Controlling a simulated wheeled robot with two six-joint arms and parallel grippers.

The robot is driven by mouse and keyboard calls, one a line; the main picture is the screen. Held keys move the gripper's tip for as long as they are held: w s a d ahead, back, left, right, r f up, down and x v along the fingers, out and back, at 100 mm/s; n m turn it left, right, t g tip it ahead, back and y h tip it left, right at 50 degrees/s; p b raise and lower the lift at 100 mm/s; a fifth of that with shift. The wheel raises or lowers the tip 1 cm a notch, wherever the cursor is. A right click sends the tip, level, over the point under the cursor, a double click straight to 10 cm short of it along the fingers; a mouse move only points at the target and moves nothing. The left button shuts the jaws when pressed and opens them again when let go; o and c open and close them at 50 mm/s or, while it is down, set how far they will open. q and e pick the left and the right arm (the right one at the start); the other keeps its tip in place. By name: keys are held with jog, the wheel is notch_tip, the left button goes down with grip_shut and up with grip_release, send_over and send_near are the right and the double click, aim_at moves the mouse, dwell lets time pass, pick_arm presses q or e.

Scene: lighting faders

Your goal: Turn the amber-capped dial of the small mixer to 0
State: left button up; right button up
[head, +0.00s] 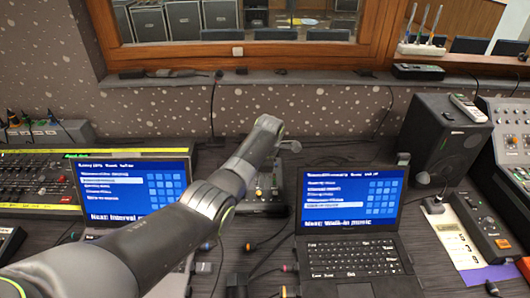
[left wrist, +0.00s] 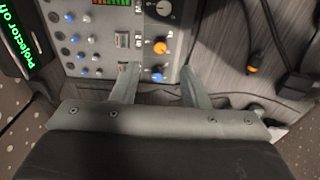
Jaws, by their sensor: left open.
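The small mixer (left wrist: 98,42) fills the upper part of the left wrist view, with several blue and grey knobs. An amber-capped dial (left wrist: 160,47) sits near its edge. Nothing is held. I cannot read the dial's scale. In the head view the mixer (head: 266,193) is partly hidden behind my left arm. My right gripper is not in view.
Laptops stand left (head: 124,187) and right (head: 350,205) of the mixer. A black speaker (head: 440,135) stands at the right, a large fader desk (head: 35,175) at the left. Cables lie on the desk in front of the mixer. The wall and window sill are behind.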

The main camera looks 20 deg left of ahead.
pick_arm(q)
notch_tip(320, 180, up, 9)
jog(key=d, duration=0.1)
jog(key=shift+s+b, duration=0.3)
jog(key=shift+s, duration=0.05)
jog(key=shift+d+f, duration=0.1)
